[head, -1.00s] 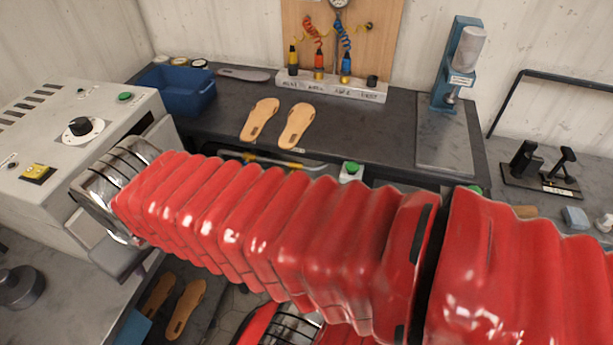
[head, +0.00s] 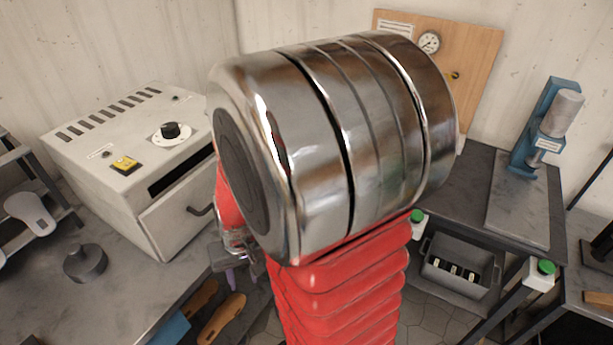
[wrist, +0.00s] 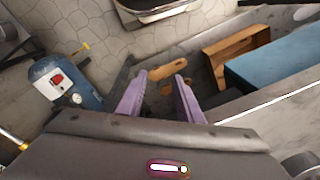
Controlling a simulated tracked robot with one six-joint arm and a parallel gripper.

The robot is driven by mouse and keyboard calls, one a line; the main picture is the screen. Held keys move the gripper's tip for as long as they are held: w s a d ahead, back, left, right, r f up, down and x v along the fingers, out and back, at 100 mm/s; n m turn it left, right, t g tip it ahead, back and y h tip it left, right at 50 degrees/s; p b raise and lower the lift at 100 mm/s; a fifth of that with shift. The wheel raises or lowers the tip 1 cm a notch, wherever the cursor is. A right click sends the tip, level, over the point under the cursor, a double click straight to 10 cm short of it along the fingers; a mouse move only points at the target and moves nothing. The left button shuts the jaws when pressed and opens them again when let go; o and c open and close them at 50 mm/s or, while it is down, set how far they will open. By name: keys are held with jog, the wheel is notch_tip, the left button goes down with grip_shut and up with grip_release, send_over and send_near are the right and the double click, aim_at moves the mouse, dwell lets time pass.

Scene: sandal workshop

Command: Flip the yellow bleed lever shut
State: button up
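A small yellow lever (wrist: 82,48) sticks out beside a blue tank unit (wrist: 82,94) at the left of the wrist view. The unit has a red switch on a white box and a round gauge. My gripper (wrist: 161,75) shows two purple fingers, open, with a gap between their tips and nothing held. The lever is left of the fingers and apart from them. Whether the lever stands open or shut is too small to tell. In the head view my gripper (head: 243,276) is partly hidden by my arm, and I cannot make out the lever there.
A grey oven (head: 130,165) stands on the left bench. The right bench (head: 475,200) carries a blue press (head: 545,125). A wooden crate (wrist: 238,52) and blue box (wrist: 285,72) flank my gripper on the right. Tiled floor (wrist: 85,25) lies open near the tank.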

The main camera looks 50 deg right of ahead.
jog(key=s+d+f+m+h, duration=0.25)
jog(key=d+f, duration=0.45)
jog(key=f, duration=0.4)
jog(key=s+d+f+m+h, duration=0.1)
jog(key=d+f+m+h, duration=0.15)
jog(key=d+f, duration=0.7)
jog(key=s+d+f+h, duration=0.1)
jog(key=s+d+h, duration=0.6)
jog(key=s+d, duration=0.25)
jog(key=d+r+n+t+h, duration=0.1)
jog(key=r+h, duration=0.2)
jog(key=r, duration=0.3)
jog(key=w+d+r+h, duration=0.1)
jog(key=d+r+h, duration=0.1)
jog(key=r, duration=0.4)
jog(key=shift+w+d+n+t+h, duration=0.3)
jog(key=shift+n+t+h, duration=0.1)
jog(key=shift+h, duration=0.3)
jog(key=w+d, duration=0.2)
jog(key=d, duration=1.1)
jog(key=shift+d, duration=0.3)
jog(key=shift+w, duration=0.1)
